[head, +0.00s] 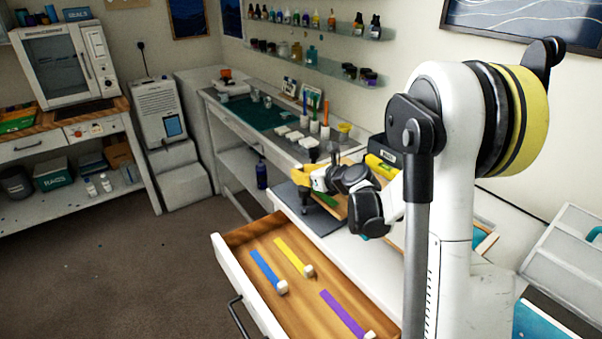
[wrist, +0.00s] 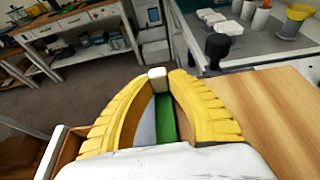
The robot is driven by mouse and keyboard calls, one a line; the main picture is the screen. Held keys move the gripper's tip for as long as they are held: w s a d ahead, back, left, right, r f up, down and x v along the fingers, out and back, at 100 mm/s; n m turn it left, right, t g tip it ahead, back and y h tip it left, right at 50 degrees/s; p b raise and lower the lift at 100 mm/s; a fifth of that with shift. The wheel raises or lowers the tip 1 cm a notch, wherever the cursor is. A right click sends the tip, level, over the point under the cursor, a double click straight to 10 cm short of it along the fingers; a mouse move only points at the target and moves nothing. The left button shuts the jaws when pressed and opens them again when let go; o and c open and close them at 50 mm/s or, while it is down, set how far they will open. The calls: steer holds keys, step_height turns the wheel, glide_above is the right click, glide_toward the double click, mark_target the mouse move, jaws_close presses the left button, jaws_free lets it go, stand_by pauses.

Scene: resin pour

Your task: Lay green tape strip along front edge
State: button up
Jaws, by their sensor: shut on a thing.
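My gripper (head: 301,187) has yellow ribbed fingers and hangs over the worktop beside the wooden board (head: 338,207). In the wrist view my gripper (wrist: 166,77) is shut on the white end block of the green tape strip (wrist: 164,118). The white block (wrist: 157,79) sits between the fingertips, and the green strip runs back from it between the fingers. In the wrist view the wooden board (wrist: 268,105) lies just right of the fingers.
An open drawer (head: 222,260) below holds blue (head: 265,268), yellow (head: 289,255) and purple (head: 341,313) strips with white end blocks. A dark grey mat (head: 322,222) lies under the gripper. Cups (head: 325,132) and white blocks stand on the bench behind. The floor at left is clear.

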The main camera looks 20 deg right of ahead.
steer(key=shift+s+f, duration=0.15)
steer(key=shift+f, duration=0.05)
steer(key=o, duration=0.8)
steer(key=shift+f, duration=0.1)
steer(key=shift+c, duration=0.2)
